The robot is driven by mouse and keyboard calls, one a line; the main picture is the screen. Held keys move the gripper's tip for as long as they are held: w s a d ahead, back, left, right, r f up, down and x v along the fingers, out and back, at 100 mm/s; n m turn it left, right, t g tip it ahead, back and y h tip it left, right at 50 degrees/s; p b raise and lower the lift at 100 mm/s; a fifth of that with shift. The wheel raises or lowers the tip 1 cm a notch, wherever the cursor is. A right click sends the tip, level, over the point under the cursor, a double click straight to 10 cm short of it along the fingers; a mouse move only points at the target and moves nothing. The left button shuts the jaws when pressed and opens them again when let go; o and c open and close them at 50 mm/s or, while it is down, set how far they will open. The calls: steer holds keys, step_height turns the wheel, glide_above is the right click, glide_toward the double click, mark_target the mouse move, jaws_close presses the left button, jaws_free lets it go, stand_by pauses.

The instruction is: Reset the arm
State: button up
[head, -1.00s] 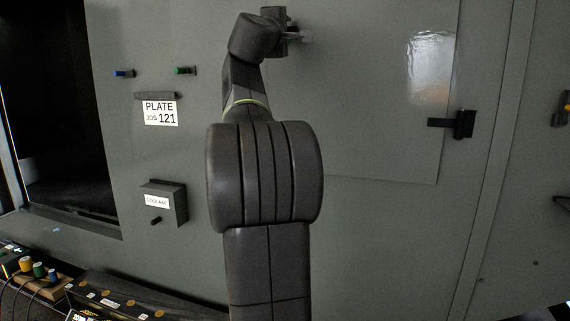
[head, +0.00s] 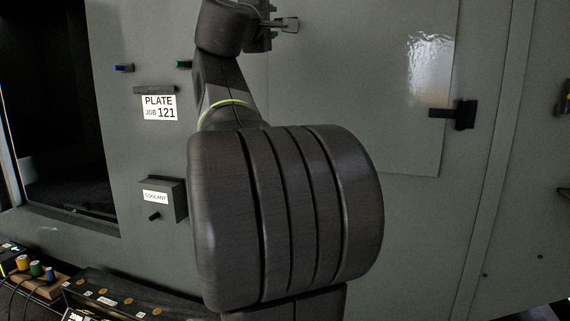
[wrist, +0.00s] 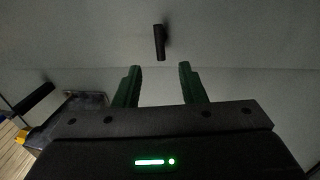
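My gripper (wrist: 160,68) shows in the wrist view as two green fingers standing apart, with nothing between them. Beyond the fingertips a dark peg or handle (wrist: 160,42) sticks out of a grey surface, apart from the fingers. In the head view my gripper (head: 294,24) is at the top centre, in front of the grey panel. My arm stands large in the middle of the head view and hides part of the panel behind it.
A grey panel door (head: 380,130) has a black latch (head: 465,115) at its right edge. A dark opening is at far left.

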steer(key=w+d+r+n+y+p, duration=0.1)
steer(key=w+n+p, duration=0.4)
steer(key=p, duration=0.1)
steer(key=w+d+r+n+y+p, duration=0.1)
steer(key=w+d+n+p, duration=0.1)
steer(key=w+n+p, duration=0.3)
steer(key=shift+d+r+y+p, duration=0.25)
steer(key=shift+d+y+p, duration=0.05)
steer(key=shift+y+p, duration=0.15)
stand_by(0.6)
